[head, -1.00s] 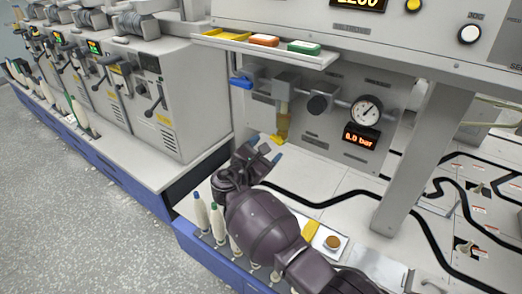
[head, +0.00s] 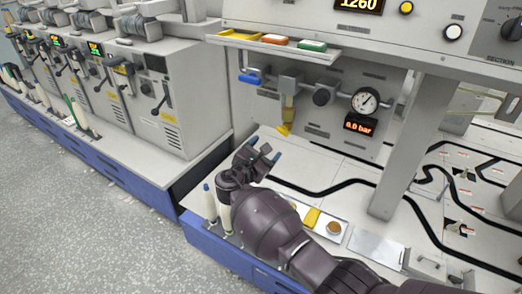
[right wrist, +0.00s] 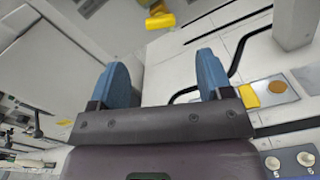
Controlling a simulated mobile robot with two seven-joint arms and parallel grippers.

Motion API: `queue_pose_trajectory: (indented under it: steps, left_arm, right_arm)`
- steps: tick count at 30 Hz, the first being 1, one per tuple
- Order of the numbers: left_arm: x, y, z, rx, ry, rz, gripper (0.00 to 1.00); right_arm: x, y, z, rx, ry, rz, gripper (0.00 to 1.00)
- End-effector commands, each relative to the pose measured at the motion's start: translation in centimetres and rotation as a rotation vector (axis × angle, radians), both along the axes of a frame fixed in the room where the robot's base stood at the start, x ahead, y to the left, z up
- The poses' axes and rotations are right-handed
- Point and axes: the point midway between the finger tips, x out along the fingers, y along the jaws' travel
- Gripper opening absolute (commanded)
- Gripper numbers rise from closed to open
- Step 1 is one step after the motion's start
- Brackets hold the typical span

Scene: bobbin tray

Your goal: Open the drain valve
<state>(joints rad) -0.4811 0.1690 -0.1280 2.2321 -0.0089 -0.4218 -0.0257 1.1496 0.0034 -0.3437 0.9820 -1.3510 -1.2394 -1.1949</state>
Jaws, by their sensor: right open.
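The yellow piece (head: 285,128) at the foot of the amber filter bowl (head: 288,108) looks like the drain valve. It hangs below the fittings on the grey panel. It also shows in the right wrist view (right wrist: 160,20), at the top and beyond the fingertips. My right gripper (head: 265,149) is open and empty, below and slightly left of the yellow piece, apart from it. Its two blue fingers stand wide apart in the right wrist view (right wrist: 162,75), with bare deck between them. My left gripper is not in view.
A blue handle (head: 250,77), a round gauge (head: 366,101) and a red display (head: 360,126) reading 0.0 bar share the panel. A shelf with coloured trays (head: 272,46) overhangs. A grey post (head: 405,150) stands right. Bobbins (head: 210,203) stand beside my arm.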

Motion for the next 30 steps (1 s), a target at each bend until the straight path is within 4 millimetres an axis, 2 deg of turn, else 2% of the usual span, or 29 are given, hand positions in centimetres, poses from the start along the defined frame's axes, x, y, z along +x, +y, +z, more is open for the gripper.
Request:
queue_pose_trajectory:
  steps: [20,25,30]
  left_arm:
    - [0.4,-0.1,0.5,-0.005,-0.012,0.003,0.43]
    - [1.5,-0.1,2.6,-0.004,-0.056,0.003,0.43]
    - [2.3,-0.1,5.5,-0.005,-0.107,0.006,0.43]
  right_arm:
    - [-0.3,-0.7,-0.2,-0.001,0.007,-0.005,0.72]
    - [-2.8,-3.1,-2.3,-0.016,0.058,-0.034,0.72]
    - [-7.3,-7.0,-5.1,-0.019,0.124,-0.083,0.72]
